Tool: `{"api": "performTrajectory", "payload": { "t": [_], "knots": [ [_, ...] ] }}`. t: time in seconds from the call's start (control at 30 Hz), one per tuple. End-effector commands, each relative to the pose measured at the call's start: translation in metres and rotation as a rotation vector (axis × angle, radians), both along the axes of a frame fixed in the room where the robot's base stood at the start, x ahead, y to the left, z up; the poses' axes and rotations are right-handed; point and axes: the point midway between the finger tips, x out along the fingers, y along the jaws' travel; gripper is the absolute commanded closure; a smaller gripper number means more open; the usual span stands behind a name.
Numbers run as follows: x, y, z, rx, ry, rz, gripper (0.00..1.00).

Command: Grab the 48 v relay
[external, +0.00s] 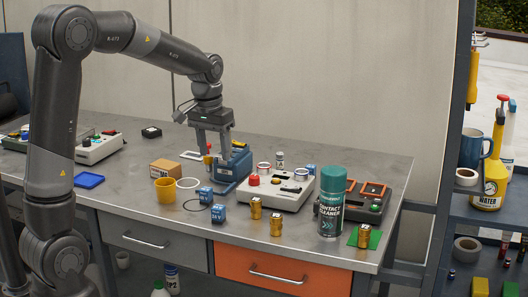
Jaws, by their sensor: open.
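Small blue relay-like blocks stand on the grey workbench (135,205), one near the middle (206,195), one closer to the front (219,213) and one behind the white box. Gold relay-like blocks stand near the front edge, one on the left (256,208), one beside it (276,224) and one on a green pad (364,236). Their voltage markings are too small to read, so I cannot tell which is the 48 V relay. My gripper (216,160) is open, pointing down at the blue holder (233,172); I cannot tell whether they touch.
A white box with a red button (278,191) and a teal contact cleaner can (331,200) stand to the right. The bench's front left is mostly clear.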

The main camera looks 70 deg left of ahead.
Motion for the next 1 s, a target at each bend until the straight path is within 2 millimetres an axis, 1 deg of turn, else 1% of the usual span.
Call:
{"api": "performTrajectory", "payload": {
  "t": [0.03, 0.1, 0.2, 0.33, 0.47, 0.7, 0.93, 1.0],
  "knots": [
    [0.003, 0.02, -0.013, -0.011, 0.022, 0.036, 0.47],
    [0.006, 0.042, -0.027, -0.023, 0.043, 0.075, 0.47],
    [0.007, 0.067, -0.043, -0.037, 0.066, 0.121, 0.47],
    [0.007, 0.087, -0.057, -0.047, 0.084, 0.156, 0.47],
    [0.006, 0.093, -0.067, -0.052, 0.092, 0.167, 0.47],
    [0.005, 0.094, -0.104, -0.053, 0.094, 0.168, 0.47],
    [0.005, 0.094, -0.122, -0.052, 0.091, 0.166, 0.47],
    [0.003, 0.095, -0.131, -0.053, 0.092, 0.166, 0.47]
  ]
}}
